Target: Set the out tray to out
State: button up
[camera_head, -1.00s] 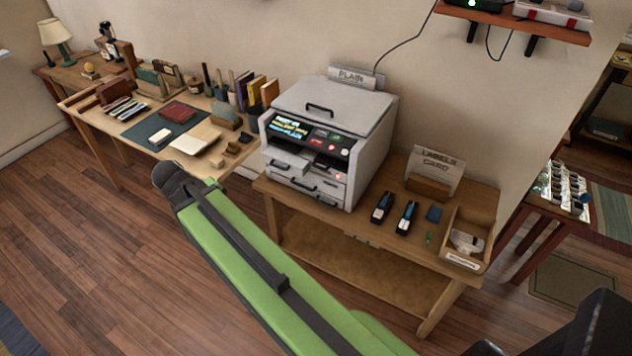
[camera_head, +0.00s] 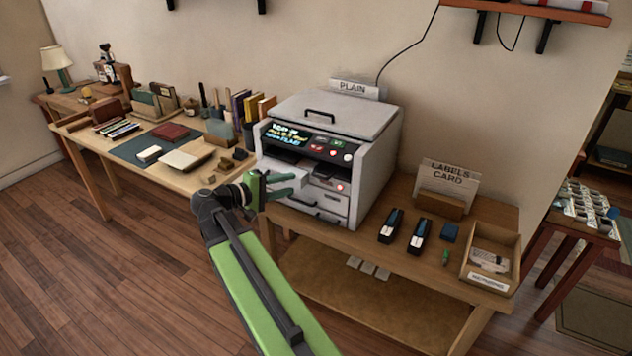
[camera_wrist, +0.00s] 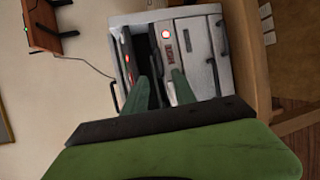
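The printer (camera_head: 372,175) is a grey-white box with a hinged lid and a dark control panel (camera_head: 310,143) with a lit screen. Below the panel is a dark slot, with a pale protruding tray part (camera_head: 288,171) at its left; I cannot tell its exact setting. Drawers with dark handles (camera_head: 322,203) lie below. My gripper (camera_head: 292,184) is at the printer's left front, its two green fingers apart. In the wrist view, the fingers (camera_wrist: 166,76) point at the printer front (camera_wrist: 196,50), near the dark slot and a red light. Contact cannot be told.
The printer stands on a wooden table (camera_head: 440,268) with two dark staplers (camera_head: 405,230), a label card holder (camera_head: 447,188) and an open wooden box (camera_head: 491,255) to its right. A desk with books (camera_head: 190,180) stands to the left. A shelf (camera_head: 530,10) hangs above right.

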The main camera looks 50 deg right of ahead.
aim_at(318, 177)
jog(key=b+x, duration=0.1)
jog(key=x, duration=0.9)
jog(key=shift+d+b, duration=0.35)
jog(key=shift+d, duration=0.05)
grip_shut()
jog(key=shift+s, duration=0.1)
dwell(0.6)
